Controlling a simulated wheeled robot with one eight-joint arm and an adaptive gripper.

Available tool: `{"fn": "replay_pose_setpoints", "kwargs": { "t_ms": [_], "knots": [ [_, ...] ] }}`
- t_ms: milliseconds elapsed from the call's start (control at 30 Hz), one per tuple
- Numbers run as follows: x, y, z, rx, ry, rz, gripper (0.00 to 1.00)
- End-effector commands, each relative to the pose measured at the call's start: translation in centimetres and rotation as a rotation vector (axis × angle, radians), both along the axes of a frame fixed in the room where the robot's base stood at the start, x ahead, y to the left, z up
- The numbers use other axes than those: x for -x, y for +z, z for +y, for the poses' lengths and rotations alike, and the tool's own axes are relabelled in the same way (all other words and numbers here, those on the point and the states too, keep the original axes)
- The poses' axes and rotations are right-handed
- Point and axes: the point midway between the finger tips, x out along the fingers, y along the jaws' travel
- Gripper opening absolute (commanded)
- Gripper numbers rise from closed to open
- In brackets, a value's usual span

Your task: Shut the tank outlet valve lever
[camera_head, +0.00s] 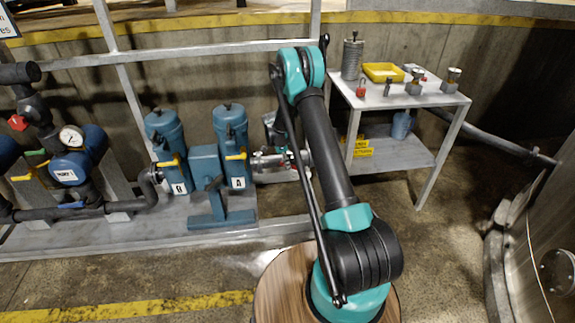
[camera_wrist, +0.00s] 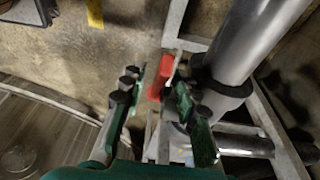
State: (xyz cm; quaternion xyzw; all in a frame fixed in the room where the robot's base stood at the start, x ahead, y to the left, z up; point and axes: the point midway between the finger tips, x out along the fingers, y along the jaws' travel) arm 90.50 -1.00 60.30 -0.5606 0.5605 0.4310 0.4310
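A red lever (camera_wrist: 163,76) shows in the wrist view, between the fingertips of my gripper (camera_wrist: 154,92) and nearer the right finger. The fingers are apart, with a gap between the left finger and the lever. I cannot tell whether the right finger touches it. A pale metal strip runs beside the lever. In the head view my gripper is mostly hidden behind my arm, and I cannot make out this lever there.
A thick grey pipe (camera_wrist: 242,50) with a dark collar lies close right of the fingers. In the head view, blue filter housings (camera_head: 166,135) stand left of my arm. A metal table (camera_head: 395,160) stands right of it, and a steel tank (camera_head: 545,225) fills the right edge.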

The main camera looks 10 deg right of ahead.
Motion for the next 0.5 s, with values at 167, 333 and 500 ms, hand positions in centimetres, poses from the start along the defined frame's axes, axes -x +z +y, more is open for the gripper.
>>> {"fn": "replay_pose_setpoints", "kwargs": {
  "t_ms": [167, 333, 500],
  "knots": [
    [0.0, 1.5, 0.4, 0.0, 0.001, 0.0, 0.3],
    [0.0, 4.7, 1.2, 0.0, 0.001, 0.0, 0.3],
    [0.0, 8.0, 2.1, 0.0, 0.001, 0.0, 0.3]
  ]
}}
